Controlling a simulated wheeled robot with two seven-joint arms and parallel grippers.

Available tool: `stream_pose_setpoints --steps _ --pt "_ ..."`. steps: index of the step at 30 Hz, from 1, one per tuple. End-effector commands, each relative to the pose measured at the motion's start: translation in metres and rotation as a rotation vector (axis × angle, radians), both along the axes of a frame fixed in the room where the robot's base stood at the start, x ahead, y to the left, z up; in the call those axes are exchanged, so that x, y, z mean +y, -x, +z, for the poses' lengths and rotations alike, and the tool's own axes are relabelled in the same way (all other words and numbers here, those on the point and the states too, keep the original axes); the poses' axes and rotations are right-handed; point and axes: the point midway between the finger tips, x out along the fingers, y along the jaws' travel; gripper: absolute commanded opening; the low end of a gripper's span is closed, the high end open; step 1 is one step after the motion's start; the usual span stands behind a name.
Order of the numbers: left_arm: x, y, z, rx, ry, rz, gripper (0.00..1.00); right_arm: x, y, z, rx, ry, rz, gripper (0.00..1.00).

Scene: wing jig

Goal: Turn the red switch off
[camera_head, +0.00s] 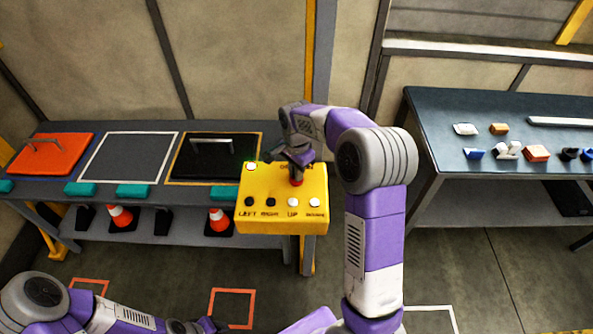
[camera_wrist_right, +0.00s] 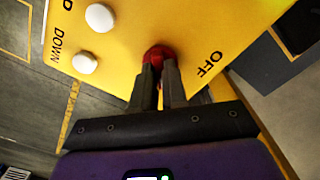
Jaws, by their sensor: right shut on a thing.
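The red switch (camera_wrist_right: 158,56) is a red knob on the top of a yellow control box (camera_head: 282,210). In the right wrist view the word OFF is printed on the yellow face to the right of the knob. My right gripper (camera_wrist_right: 162,72) is shut on the red switch, with its fingertips at the knob. In the head view the right gripper (camera_head: 297,172) comes down on the box from above, and a bit of red (camera_head: 297,183) shows below its fingers. My left arm shows at the lower left; its gripper (camera_head: 212,325) is partly cut off by the bottom edge.
Black and white buttons line the box front; another white button (camera_head: 251,167) is at its top left. A grey bench (camera_head: 60,128) behind holds an orange plate (camera_head: 48,152) and a black plate (camera_head: 214,158). A dark table (camera_head: 440,115) with small parts stands right. Cones stand below.

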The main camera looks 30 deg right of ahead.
Motion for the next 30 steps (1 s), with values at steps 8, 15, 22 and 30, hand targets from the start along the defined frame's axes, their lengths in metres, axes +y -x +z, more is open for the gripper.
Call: stream_pose_setpoints --steps 8,15,22,30 --pt "0.000 0.000 0.001 0.000 0.000 0.000 0.43 0.000 0.000 0.001 0.000 0.000 0.032 0.00" --pt "0.000 0.000 0.005 0.000 0.000 0.000 0.43 0.000 0.000 0.001 0.000 0.001 0.161 0.00" --pt "0.000 0.000 0.011 0.000 0.000 0.000 0.43 0.000 0.000 0.002 -0.002 0.001 0.365 0.00" --pt "0.000 0.000 0.016 0.000 0.000 0.000 0.43 0.000 -0.001 0.002 -0.002 0.002 0.622 0.00"
